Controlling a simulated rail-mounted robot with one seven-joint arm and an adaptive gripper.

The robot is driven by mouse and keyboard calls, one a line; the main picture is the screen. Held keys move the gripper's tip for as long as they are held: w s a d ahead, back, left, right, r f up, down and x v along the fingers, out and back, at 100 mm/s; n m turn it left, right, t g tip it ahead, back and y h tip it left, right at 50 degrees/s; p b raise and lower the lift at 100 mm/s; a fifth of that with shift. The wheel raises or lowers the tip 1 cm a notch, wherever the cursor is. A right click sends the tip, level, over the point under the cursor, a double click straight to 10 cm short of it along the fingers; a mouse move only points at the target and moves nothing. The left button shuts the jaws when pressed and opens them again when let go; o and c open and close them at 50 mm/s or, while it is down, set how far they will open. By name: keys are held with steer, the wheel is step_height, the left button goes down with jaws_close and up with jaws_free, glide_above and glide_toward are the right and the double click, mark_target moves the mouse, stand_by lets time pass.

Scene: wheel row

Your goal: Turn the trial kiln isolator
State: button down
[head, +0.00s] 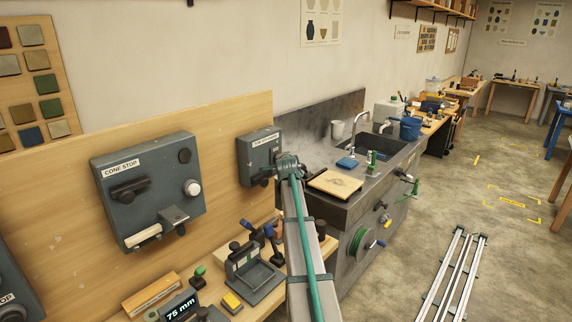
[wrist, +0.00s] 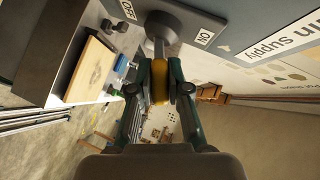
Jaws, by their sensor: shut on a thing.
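The isolator is the small grey box (head: 246,155) on the wooden board in the head view; its label is too small to read there. The wrist view shows its grey face (wrist: 240,22) with an OFF label (wrist: 128,9), an ON label (wrist: 204,38) and part of a label ending in "supply". A round grey hub (wrist: 182,24) carries a lever with a yellow grip (wrist: 158,82). My gripper (wrist: 160,88) is shut on the yellow grip, one finger on each side. In the head view my gripper (head: 287,166) hides part of the box. Which label the lever points to, I cannot tell.
A larger CONE STOP box (head: 160,200) hangs to the left. Below are a bench with a grey fixture (head: 250,270) and a 75 mm display (head: 180,306). A dark sink unit (head: 345,215) with a wooden board (head: 335,184) stands right. Floor rails (head: 455,275) lie beyond.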

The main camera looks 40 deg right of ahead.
steer(key=shift+w+r+n+g, duration=0.15)
steer(key=shift+r+n+g, duration=0.15)
steer(key=shift+g, duration=0.1)
stand_by(0.3)
steer(key=c, duration=1.1)
jaws_free()
steer(key=shift+a, duration=0.1)
steer(key=v, duration=1.2)
steer(key=shift+r, duration=0.15)
